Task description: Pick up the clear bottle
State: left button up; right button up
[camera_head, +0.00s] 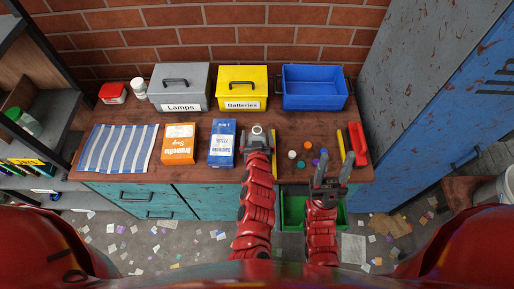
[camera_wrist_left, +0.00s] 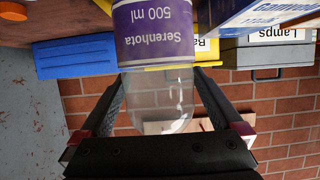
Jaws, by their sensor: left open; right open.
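The clear bottle (camera_wrist_left: 170,98) fills the middle of the left wrist view, with a purple label reading "Serenhota 500 ml" upside down there. My left gripper (camera_wrist_left: 158,80) is open, with one finger on each side of the clear part of the bottle; I cannot tell whether either finger touches it. In the head view my left gripper (camera_head: 258,136) is over the workbench, beside the blue-and-white box, and the bottle is mostly hidden by it. My right gripper (camera_head: 331,168) is open and empty near the bench's front edge.
Behind stand a grey Lamps box (camera_head: 182,91), a yellow Batteries box (camera_head: 242,86) and a blue open bin (camera_head: 315,90). An orange box (camera_head: 179,143) and blue-and-white box (camera_head: 222,144) stand left of my left gripper. Several small caps (camera_head: 307,145) lie to its right. A green bin (camera_head: 291,213) is below.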

pick_arm(q)
jog(key=shift+w+f, duration=0.3)
jog(key=shift+w, duration=0.2)
grip_shut()
